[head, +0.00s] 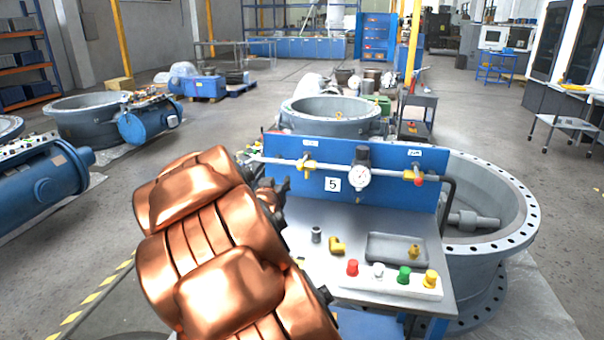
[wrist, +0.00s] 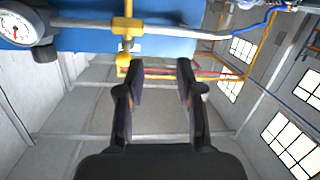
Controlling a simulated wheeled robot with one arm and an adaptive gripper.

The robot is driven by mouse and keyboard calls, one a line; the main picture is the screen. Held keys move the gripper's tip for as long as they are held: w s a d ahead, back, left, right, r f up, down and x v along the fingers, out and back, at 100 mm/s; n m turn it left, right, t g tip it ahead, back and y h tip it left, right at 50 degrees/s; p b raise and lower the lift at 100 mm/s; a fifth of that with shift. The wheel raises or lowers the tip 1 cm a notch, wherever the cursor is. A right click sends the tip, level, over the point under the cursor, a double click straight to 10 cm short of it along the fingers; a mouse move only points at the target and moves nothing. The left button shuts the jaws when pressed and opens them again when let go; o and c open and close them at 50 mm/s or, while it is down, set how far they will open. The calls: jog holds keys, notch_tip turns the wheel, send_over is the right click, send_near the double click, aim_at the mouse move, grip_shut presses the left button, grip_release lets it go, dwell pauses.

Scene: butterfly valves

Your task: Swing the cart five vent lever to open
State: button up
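The cart marked 5 (head: 333,184) has a blue upright panel (head: 390,190) with a pipe along it. A left valve with a yellow lever (head: 305,166) and a right valve with a yellow lever and red tip (head: 416,176) sit on this pipe. Small labels stand above both, too small to read surely, so I cannot tell which is the vent. My gripper (head: 273,190) is at the panel's left end, partly hidden by my copper-coloured arm. In the wrist view, my gripper (wrist: 160,70) is open and empty. A yellow lever (wrist: 122,62) hangs just left of its fingertips, apparently untouched.
A gauge (head: 358,177) sits between the valves; it also shows in the wrist view (wrist: 18,24). The cart's worktop (head: 330,265) holds a grey tray (head: 380,248), small fittings and several coloured buttons. A large flanged valve body (head: 500,205) stands behind right.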

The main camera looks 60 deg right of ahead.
aim_at(302, 162)
jog(key=s+d+h, duration=0.1)
jog(key=s+d+r+h, duration=0.1)
jog(key=d, duration=0.1)
jog(key=d+g, duration=0.1)
jog(key=shift+s+d+r+m+h+b, duration=0.2)
jog(key=shift+s+d+m+h+b, duration=0.1)
jog(key=shift+s+m+h, duration=0.1)
jog(key=shift+p+x, duration=0.85)
jog(key=shift+x, duration=2.85)
jog(key=shift+w, duration=0.1)
jog(key=shift+f, duration=0.1)
grip_shut()
